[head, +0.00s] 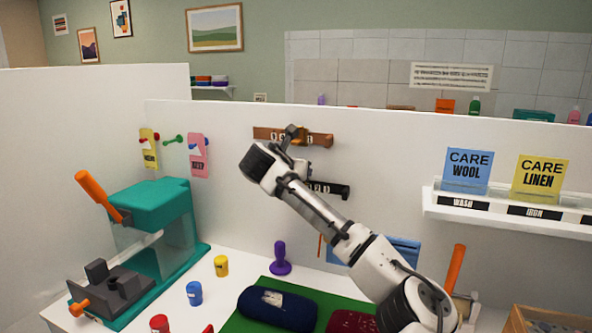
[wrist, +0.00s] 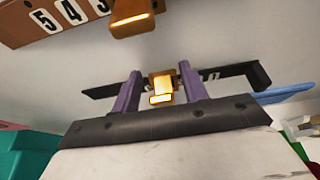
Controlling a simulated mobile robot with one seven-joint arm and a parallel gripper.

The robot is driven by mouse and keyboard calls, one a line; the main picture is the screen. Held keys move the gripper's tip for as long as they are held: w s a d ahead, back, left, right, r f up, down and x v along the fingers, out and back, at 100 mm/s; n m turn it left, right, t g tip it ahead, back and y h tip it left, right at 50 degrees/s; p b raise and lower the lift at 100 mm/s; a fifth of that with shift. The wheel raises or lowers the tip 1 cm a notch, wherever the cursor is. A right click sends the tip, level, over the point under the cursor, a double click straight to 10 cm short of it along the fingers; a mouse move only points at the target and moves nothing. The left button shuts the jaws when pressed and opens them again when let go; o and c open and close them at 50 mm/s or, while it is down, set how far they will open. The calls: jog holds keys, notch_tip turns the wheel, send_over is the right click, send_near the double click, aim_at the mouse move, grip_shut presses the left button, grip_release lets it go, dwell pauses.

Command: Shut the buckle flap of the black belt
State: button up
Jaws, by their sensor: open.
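The black belt (head: 338,190) is mounted on the white wall, below the brown belt. In the wrist view the black belt (wrist: 255,74) runs behind my fingers, and its brass buckle flap (wrist: 161,87) shows between them and seems to stick out from the wall. My gripper (wrist: 158,88) is open, with its two purple fingers apart on either side of the flap in the picture. I cannot tell how far the fingertips are from it. In the head view my arm hides the belt's left part and buckle, and the fingertips are not clear.
The brown belt (head: 318,139) with its own brass flap (wrist: 133,20) is close above. A shelf (head: 500,217) with care cards is on the right. A teal press (head: 150,206) with an orange lever stands left. A purple stamp (head: 280,262) and folded cloths are below.

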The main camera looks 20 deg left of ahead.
grip_shut()
jog(key=shift+f, duration=0.1)
